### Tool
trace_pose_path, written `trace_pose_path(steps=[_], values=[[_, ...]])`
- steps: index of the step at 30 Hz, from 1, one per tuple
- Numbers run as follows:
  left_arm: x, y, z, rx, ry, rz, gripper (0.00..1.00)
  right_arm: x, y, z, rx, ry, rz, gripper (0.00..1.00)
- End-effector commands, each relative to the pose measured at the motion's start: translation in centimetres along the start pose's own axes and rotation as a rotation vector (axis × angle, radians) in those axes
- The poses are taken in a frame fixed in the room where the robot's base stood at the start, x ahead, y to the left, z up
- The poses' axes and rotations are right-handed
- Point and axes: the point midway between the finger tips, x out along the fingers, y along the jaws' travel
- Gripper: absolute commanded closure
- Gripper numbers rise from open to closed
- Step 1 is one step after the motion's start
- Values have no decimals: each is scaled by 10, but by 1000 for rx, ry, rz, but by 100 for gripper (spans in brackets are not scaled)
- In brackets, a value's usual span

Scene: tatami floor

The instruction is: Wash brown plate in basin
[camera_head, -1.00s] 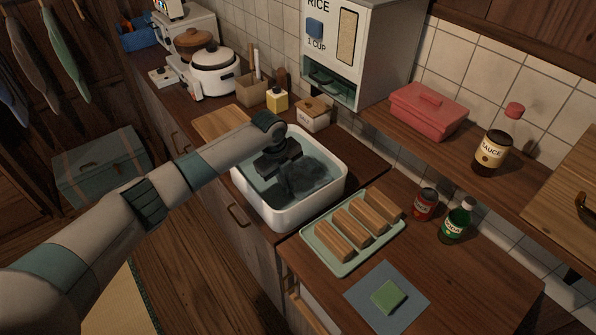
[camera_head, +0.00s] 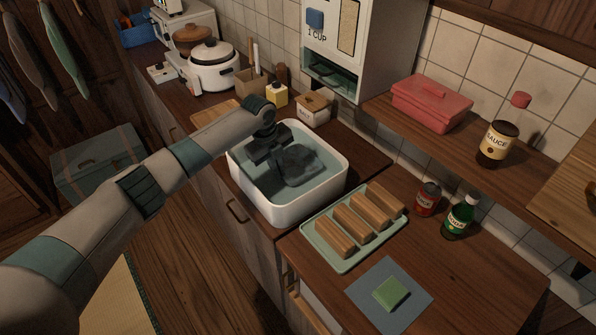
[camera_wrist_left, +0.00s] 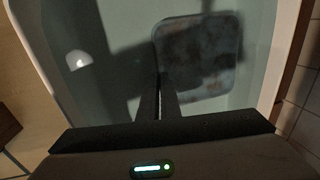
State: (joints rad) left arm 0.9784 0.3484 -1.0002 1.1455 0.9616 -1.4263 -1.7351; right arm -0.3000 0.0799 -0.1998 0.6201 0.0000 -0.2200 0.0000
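The brown plate (camera_head: 300,163) is squarish with rounded corners and looks dark, with brownish stains. It is in the water of the white basin (camera_head: 294,213). In the left wrist view, the plate (camera_wrist_left: 205,55) lies at the upper right of the fingers, inside the basin. My left gripper (camera_head: 272,158) reaches down into the basin from the left. In the wrist view its fingers (camera_wrist_left: 160,85) are close together on the plate's near left edge, pinching it. My right gripper is out of view.
A green tray (camera_head: 313,257) with several brown blocks stands right of the basin. A green sponge (camera_head: 391,293) lies on a blue cloth. A sauce bottle and a can stand further right. A salt box (camera_head: 313,110) and rice dispenser (camera_head: 345,75) stand behind the basin.

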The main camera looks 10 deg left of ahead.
Motion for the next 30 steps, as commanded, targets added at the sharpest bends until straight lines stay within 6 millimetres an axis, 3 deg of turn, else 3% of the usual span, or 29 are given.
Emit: trace_pose_path(steps=[17,30], values=[[-1,0,7,0,0,-1,100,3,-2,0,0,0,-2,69],[-3,-1,-22,2,1,0,100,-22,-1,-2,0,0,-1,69]])
